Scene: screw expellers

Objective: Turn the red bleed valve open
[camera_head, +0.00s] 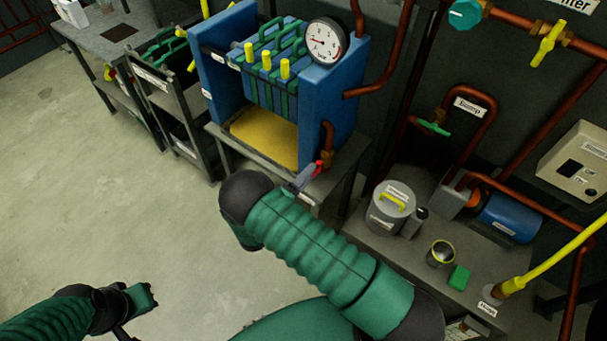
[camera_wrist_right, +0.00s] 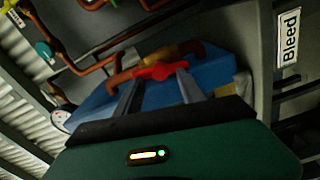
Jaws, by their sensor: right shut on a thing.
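The red bleed valve handle (camera_head: 319,167) sits on a brass fitting at the lower right of the blue press (camera_head: 342,100). My right gripper (camera_head: 308,176) reaches it from the front. In the right wrist view, the red handle (camera_wrist_right: 158,71) lies across the tips of the two grey fingers (camera_wrist_right: 158,84), and the gripper is shut on it. The brass valve body (camera_wrist_right: 176,52) and copper pipe show just behind the handle. A "Bleed" label (camera_wrist_right: 289,38) is at the right of that view. My left gripper (camera_head: 138,300) is low at the left, away from the press; its fingers are unclear.
Right of the press, a bench (camera_head: 415,255) holds a lidded grey pot (camera_head: 390,207), a dark cup (camera_head: 441,253), a green block (camera_head: 459,277) and a blue motor (camera_head: 510,217). Copper pipes run above it. The floor at the left is clear.

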